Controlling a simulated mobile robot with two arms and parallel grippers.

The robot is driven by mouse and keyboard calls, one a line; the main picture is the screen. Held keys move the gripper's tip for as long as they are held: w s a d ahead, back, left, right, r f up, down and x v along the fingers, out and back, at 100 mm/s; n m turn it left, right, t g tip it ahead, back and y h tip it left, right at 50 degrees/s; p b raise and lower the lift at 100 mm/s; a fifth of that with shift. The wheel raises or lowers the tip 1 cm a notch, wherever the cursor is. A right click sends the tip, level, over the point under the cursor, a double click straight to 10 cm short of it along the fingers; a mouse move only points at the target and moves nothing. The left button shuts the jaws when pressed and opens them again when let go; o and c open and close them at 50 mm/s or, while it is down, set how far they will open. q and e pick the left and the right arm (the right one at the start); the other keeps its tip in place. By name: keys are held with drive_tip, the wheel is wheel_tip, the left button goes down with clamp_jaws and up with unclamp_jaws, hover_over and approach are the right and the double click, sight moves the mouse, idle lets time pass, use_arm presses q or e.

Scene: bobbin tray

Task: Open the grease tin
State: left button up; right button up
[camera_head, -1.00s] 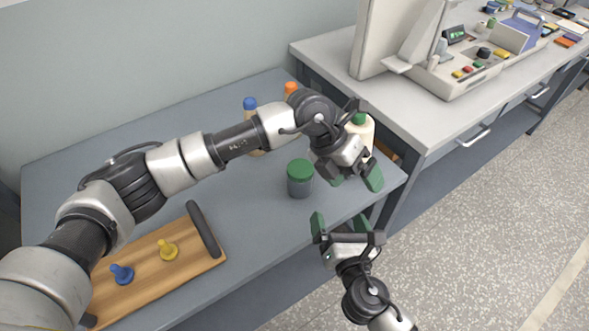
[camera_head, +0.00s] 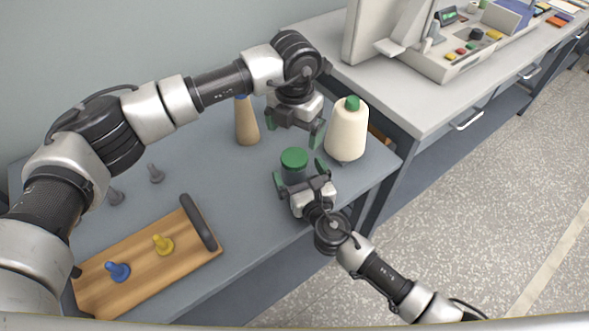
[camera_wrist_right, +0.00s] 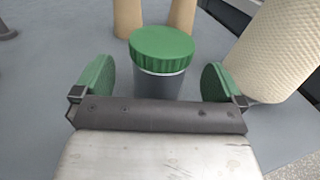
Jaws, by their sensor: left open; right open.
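The grease tin is a small grey jar (camera_head: 293,175) with a green lid (camera_head: 294,158), upright on the table near its front right. In the right wrist view the green lid (camera_wrist_right: 162,45) is on the tin's grey body (camera_wrist_right: 158,84). My right gripper (camera_head: 299,172) is open, its green fingertips on either side of the tin, with gaps showing in the wrist view (camera_wrist_right: 158,82). My left gripper (camera_head: 294,130) is open and empty, just behind and above the tin, pointing down.
A cream thread cone (camera_head: 346,133) with a green top stands right of the tin. A tan cone (camera_head: 246,122) stands behind left. A wooden tray (camera_head: 135,267) holds a blue peg (camera_head: 117,271) and a yellow peg (camera_head: 163,244).

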drive_tip(key=shift+w+a, duration=0.2)
drive_tip(key=shift+w, duration=0.35)
